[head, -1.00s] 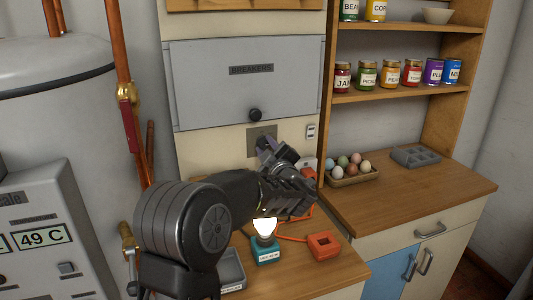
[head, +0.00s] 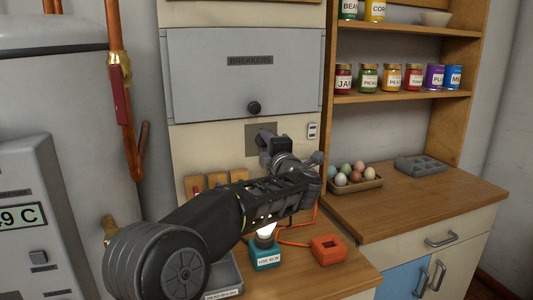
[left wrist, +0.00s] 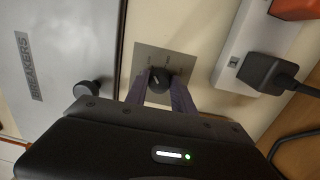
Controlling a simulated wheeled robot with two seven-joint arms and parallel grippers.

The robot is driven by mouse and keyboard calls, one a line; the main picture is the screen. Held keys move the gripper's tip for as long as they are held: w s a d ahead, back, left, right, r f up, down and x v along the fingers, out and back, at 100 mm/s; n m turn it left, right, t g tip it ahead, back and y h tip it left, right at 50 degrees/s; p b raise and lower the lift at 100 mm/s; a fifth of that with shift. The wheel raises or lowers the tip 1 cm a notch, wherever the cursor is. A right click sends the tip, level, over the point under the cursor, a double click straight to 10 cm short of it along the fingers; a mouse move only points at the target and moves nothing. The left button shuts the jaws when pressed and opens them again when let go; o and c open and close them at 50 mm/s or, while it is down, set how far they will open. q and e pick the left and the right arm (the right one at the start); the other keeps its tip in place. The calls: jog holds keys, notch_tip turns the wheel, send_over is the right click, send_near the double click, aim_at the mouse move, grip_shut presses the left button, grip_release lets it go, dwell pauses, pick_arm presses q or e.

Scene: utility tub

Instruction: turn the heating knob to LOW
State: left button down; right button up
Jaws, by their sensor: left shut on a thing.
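The heating knob is a small dark knob (left wrist: 159,79) on a square grey plate (left wrist: 181,62) on the cream wall panel. In the left wrist view it sits between the two fingers of my left gripper (left wrist: 158,88), which is shut on it. The marks on the plate are too small to read, so I cannot tell the setting. In the head view the plate (head: 252,131) shows below the breaker box, and my left gripper (head: 264,141) reaches it and hides the knob. My right gripper is not in view.
The grey breaker box (head: 205,75) with its round black knob (head: 254,108) is just above. A white socket strip with a black plug (left wrist: 270,72) lies beside the plate. A lit lamp (head: 266,253), an orange box (head: 328,248) and an egg tray (head: 355,184) stand on the counters.

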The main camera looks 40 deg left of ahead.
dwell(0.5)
pick_arm(q)
jog(key=c, duration=1.1)
grip_release()
jog(key=shift+d, duration=0.1)
jog(key=b+v, duration=0.1)
jog(key=v, duration=0.6)
jog(key=shift+s+d, duration=0.25)
